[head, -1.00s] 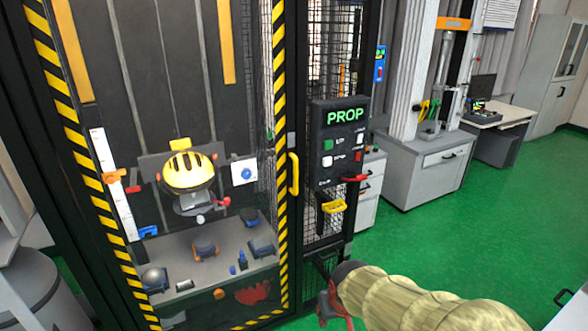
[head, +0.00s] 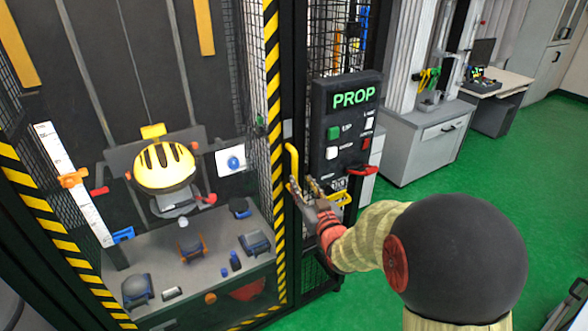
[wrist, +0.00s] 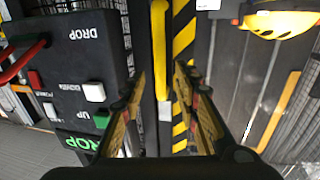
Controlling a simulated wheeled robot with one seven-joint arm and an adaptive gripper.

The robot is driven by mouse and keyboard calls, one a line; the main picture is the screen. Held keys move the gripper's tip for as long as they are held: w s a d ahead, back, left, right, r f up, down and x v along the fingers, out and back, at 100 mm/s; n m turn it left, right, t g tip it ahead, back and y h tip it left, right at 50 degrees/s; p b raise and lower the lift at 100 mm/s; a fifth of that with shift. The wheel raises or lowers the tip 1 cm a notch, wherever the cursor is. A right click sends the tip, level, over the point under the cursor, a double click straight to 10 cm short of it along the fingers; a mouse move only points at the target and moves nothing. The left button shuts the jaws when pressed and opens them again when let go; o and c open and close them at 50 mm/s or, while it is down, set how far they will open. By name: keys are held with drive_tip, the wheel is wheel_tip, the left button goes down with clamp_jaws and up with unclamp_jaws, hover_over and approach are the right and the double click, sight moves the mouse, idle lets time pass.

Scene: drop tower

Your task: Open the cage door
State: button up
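The cage door (head: 277,130) has a yellow and black striped frame and appears shut. Its yellow upright handle (head: 292,162) is on the door's right edge. My gripper (head: 303,187) is open at the lower end of the handle. In the wrist view, the handle (wrist: 159,40) lines up with the gap between my two fingers (wrist: 160,75). I cannot tell whether the fingertips reach around it or stop just short of it. Nothing is held.
A black control panel (head: 345,115) with PROP in green letters stands right of the handle, close to my fingers. A yellow helmet (head: 164,165) is inside the cage above a grey platform (head: 210,272). Green floor (head: 480,165) is clear to the right.

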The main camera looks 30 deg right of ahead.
sight(296, 172)
drive_tip(key=w, duration=0.2)
drive_tip(key=w+d+b, duration=0.1)
drive_tip(key=w, duration=0.4)
drive_tip(key=shift+w+d+b, duration=0.15)
drive_tip(key=shift+w+b, duration=0.15)
drive_tip(key=shift+b, duration=0.05)
drive_tip(key=shift+f, duration=0.1)
drive_tip(key=c, duration=0.7)
clamp_jaws()
